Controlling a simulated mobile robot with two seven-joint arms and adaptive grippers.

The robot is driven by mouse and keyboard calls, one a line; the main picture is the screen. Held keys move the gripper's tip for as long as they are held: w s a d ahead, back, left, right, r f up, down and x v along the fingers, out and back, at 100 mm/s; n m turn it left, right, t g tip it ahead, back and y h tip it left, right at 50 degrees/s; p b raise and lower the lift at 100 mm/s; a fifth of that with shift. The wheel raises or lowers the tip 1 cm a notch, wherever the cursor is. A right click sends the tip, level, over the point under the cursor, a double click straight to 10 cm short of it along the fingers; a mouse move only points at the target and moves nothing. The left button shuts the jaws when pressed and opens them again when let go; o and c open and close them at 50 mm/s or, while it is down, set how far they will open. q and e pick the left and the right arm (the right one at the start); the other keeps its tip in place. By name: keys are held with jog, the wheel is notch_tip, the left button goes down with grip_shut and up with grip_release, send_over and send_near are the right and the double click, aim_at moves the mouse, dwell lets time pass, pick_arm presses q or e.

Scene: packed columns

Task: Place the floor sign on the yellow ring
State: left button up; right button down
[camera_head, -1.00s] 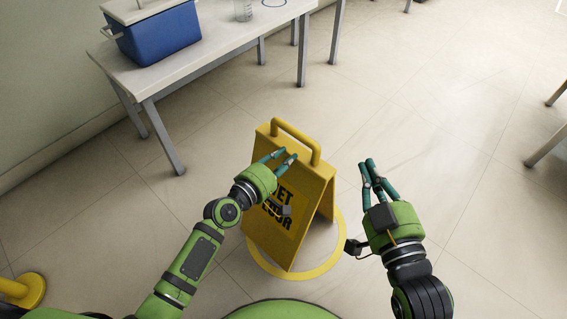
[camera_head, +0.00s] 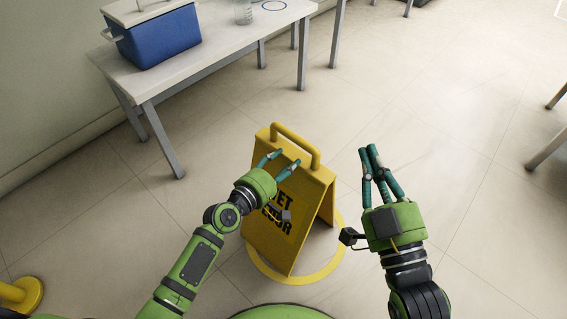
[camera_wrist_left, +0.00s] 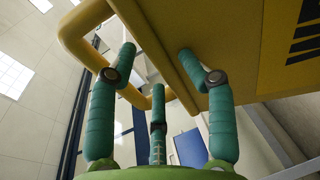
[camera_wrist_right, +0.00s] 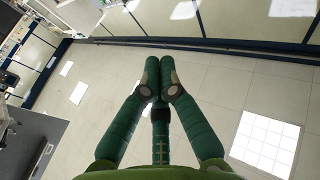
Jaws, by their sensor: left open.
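The yellow floor sign (camera_head: 302,214), with black lettering, stands upright and spread on the floor. The yellow ring (camera_head: 318,277) lies flat beneath it. The sign's near lower corner shows inside the ring, and its left edge overlaps the ring's left side. Its far feet are partly hidden. My left gripper (camera_head: 277,158) is open at the sign's upper face, just below its handle (camera_head: 296,139). In the left wrist view, the spread fingers are near the handle (camera_wrist_left: 88,25) and panel; contact is unclear. My right gripper (camera_head: 369,150) is shut and empty, right of the sign.
A white table (camera_head: 215,52) with a blue cooler (camera_head: 160,38) and a clear beaker (camera_head: 243,12) stands at upper left. A yellow round base (camera_head: 22,294) is at lower left. Table legs show at the right edge. Floor right of the sign is clear.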

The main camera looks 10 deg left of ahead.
pick_arm(q)
jog(key=shift+s, duration=0.2)
jog(key=p+v, duration=0.2)
jog(key=v, duration=0.9)
jog(key=s+d+r+m, duration=0.3)
jog(key=r+m, duration=0.4)
jog(key=m, duration=0.3)
jog(key=s+a+r+m+t+y, duration=0.1)
jog(key=a+r+m+y, duration=0.2)
jog(key=r+m+y, duration=0.1)
jog(key=shift+a+r+m, duration=0.3)
jog(key=shift+a+m, duration=0.1)
jog(key=shift+m, duration=0.3)
pick_arm(e)
notch_tip(320, 180, down, 9)
jog(key=d+m+g+h, duration=0.1)
jog(key=d+g+h, duration=0.1)
jog(key=g+h, duration=0.1)
jog(key=shift+w+d+g, duration=0.3)
jog(key=shift+g, duration=0.5)
